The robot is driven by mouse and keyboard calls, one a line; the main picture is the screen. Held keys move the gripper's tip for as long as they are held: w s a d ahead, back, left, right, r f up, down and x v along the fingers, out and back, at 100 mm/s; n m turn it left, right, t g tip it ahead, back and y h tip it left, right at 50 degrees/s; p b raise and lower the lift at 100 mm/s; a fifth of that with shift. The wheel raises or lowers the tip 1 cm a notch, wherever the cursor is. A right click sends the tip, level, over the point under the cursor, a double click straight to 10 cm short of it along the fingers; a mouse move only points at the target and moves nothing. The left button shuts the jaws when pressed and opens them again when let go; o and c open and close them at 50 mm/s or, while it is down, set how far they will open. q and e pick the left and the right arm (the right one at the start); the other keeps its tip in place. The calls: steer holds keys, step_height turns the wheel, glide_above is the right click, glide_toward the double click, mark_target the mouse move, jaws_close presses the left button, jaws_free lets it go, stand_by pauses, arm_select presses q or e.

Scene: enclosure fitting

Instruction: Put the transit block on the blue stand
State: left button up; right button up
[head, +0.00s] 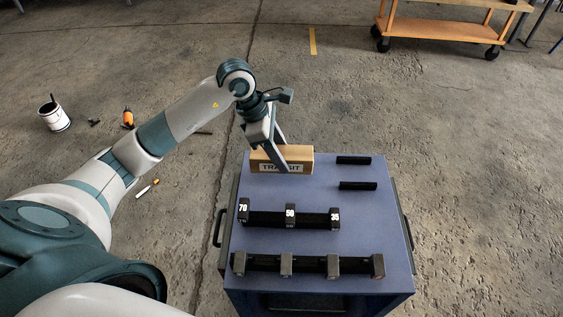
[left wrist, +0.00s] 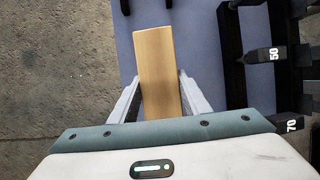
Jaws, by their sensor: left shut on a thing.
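The transit block (head: 299,158) is a tan wooden block with a white "TRANSIT" label on its front. It is at the far left of the blue stand's top (head: 325,195). My left gripper (head: 272,156) comes down from above and is shut on the block, one finger on each long side. The left wrist view shows the plain wood block (left wrist: 158,65) between the fingers of the left gripper (left wrist: 160,98), with the blue top (left wrist: 200,50) beneath. I cannot tell whether the block touches the top or is just above it. My right gripper is not in view.
Two short black bars (head: 355,160) (head: 358,186) lie right of the block. A black rail with posts marked 70, 50 and 35 (head: 305,221) and another rail with several grey blocks (head: 310,264) stand nearer. A bucket (head: 55,117) and an orange trolley (head: 440,28) are on the floor.

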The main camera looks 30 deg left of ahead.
arm_select(q)
steer(key=shift+f+p, duration=0.9)
steer(key=shift+f, duration=1.05)
steer(key=shift+f, duration=0.1)
steer(key=shift+f, duration=0.1)
steer(key=o, duration=1.2)
